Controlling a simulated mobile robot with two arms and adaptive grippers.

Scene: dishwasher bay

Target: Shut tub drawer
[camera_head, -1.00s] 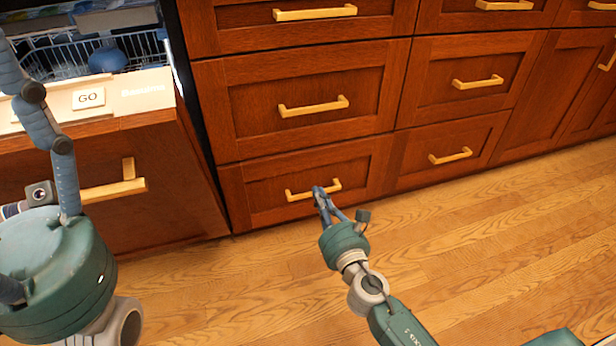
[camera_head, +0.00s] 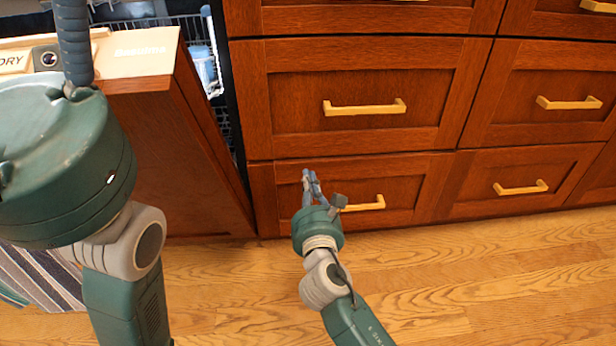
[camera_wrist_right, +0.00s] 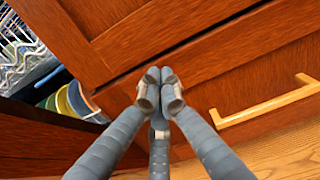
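The tub drawer (camera_head: 145,80) stands pulled out at the left of the head view. It has a dark wood front and a pale top edge with a "DRY" label. A white rack (camera_head: 215,70) with bluish items shows behind its front. My left gripper (camera_head: 73,45) is over the drawer's front edge; one blue finger shows, its tip is cut off by the frame, and whether it touches is unclear. My right gripper (camera_head: 309,178) has its fingertips together, empty, before the bottom cabinet drawer. The right wrist view shows the fingers (camera_wrist_right: 160,78) and the rack (camera_wrist_right: 22,55) at its left.
Closed wood drawers (camera_head: 365,95) with brass handles fill the right. The bottom drawer's handle (camera_head: 362,204) is just right of my right gripper. The wood floor (camera_head: 480,285) is clear. A striped mat (camera_head: 45,275) lies at lower left. Colourful plates (camera_wrist_right: 72,102) show in the wrist view.

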